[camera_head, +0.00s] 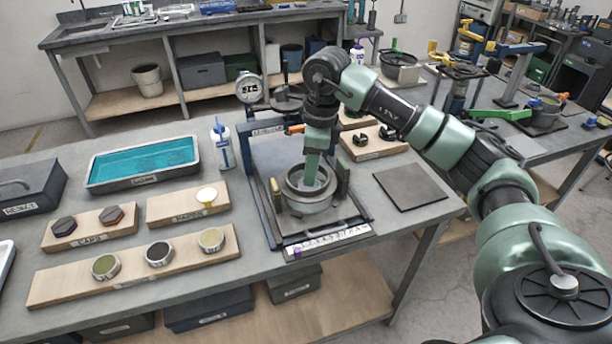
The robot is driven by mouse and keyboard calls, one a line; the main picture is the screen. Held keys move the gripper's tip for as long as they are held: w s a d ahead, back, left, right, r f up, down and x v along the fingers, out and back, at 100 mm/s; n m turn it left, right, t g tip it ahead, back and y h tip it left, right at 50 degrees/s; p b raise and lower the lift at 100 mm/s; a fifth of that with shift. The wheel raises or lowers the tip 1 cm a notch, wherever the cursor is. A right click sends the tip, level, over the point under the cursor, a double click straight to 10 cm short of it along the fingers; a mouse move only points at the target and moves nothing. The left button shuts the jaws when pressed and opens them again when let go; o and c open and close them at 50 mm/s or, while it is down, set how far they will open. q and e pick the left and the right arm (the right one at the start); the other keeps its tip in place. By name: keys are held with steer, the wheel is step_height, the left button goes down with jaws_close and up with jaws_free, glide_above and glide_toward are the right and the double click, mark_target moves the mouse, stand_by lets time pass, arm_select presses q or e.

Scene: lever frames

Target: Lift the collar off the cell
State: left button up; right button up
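The cell (308,204) is a round grey metal cup standing on the base of the lever frame, on the near table. A grey ring that looks like the collar (290,183) sits around its top. My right gripper (312,183) comes down from above, with its green finger part reaching into the ring's opening. Its fingertips are hidden or overlap, so I cannot tell whether it grips the ring. My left gripper is not in view.
The lever frame (262,170) has a dial gauge (248,88) at its back left. A white bottle (222,145) and teal-filled tray (145,163) stand left. Wooden boards with caps, paper (187,203) and tins lie front left. A dark mat (411,187) lies empty to the right.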

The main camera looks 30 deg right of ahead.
steer(key=shift+s+a+f, duration=0.1)
steer(key=shift+s+f, duration=0.05)
steer(key=shift+f, duration=0.35)
steer(key=f, duration=0.1)
steer(key=f+p, duration=0.1)
steer(key=f, duration=0.1)
steer(key=shift+w+a, duration=0.15)
steer(key=shift+w, duration=0.05)
steer(key=shift+a+f+p, duration=0.1)
steer(key=shift+f+p, duration=0.2)
steer(key=shift+f, duration=0.4)
steer(key=shift+w, duration=0.1)
jaws_close()
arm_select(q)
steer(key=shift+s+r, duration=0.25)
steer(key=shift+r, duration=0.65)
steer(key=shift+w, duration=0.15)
